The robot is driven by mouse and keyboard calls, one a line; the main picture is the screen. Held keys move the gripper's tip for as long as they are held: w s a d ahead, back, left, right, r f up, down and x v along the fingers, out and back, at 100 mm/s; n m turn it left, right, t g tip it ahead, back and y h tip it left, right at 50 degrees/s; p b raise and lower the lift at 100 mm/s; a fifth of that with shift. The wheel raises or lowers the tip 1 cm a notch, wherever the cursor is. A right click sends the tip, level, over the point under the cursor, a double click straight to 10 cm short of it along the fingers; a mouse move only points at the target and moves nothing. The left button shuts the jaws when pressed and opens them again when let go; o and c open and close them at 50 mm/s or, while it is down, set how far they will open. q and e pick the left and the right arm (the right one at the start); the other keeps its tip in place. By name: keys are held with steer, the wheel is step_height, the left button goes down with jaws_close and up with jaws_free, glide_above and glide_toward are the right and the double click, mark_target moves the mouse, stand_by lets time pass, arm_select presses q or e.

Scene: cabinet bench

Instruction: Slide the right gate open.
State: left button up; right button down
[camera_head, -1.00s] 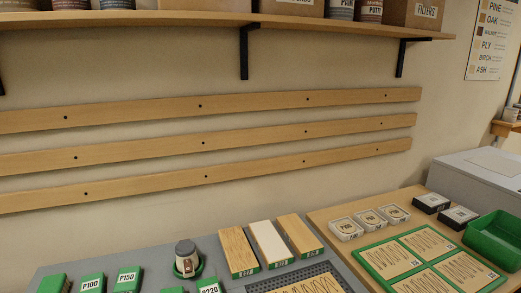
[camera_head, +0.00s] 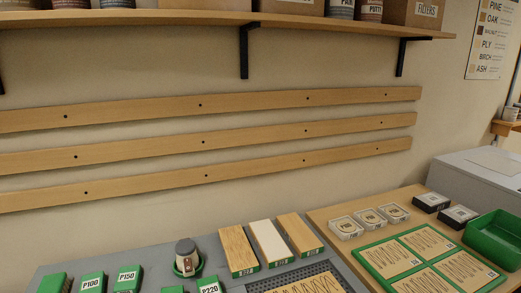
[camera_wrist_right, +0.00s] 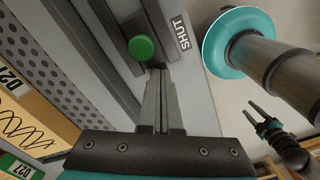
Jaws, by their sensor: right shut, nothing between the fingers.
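In the right wrist view a round green knob (camera_wrist_right: 141,48) stands in a dark slot on a grey panel, which looks like the gate (camera_wrist_right: 190,82). A label reading SHUT (camera_wrist_right: 167,30) is beside the knob. My right gripper (camera_wrist_right: 158,72) is shut and empty. Its fingertips are close to the knob's lower edge in the picture; I cannot tell whether they touch it. My left gripper (camera_wrist_right: 254,112) shows at the right of that view, with its two fingers apart and nothing between them. Neither gripper nor the gate shows in the head view.
A grey bench top (camera_head: 215,262) holds green-edged sanding blocks (camera_head: 128,278), a small cup (camera_head: 186,255) and wooden blocks (camera_head: 239,250). To the right are a green-framed board (camera_head: 420,255) and a green bin (camera_head: 497,238). A wall shelf (camera_head: 190,18) runs above the wooden rails (camera_head: 230,98).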

steer(key=shift+w+d, duration=0.3)
steer(key=shift+d, duration=0.5)
steer(key=shift+w+d, duration=0.3)
steer(key=shift+d, duration=0.55)
steer(key=shift+w+d, duration=0.3)
steer(key=shift+d, duration=0.5)
steer(key=shift+w+d+b, duration=0.15)
steer(key=shift+w+d, duration=0.1)
steer(key=shift+d, duration=0.45)
steer(key=shift+w+d+b, duration=0.15)
steer(key=shift+w+d, duration=0.05)
steer(key=shift+d, duration=0.45)
steer(key=shift+a, duration=0.15)
steer(key=shift+s+a+r+p, duration=0.1)
steer(key=shift+s+a+p, duration=0.1)
steer(key=shift+a+p, duration=0.35)
step_height(320, 180, up, 8)
steer(key=p, duration=0.8)
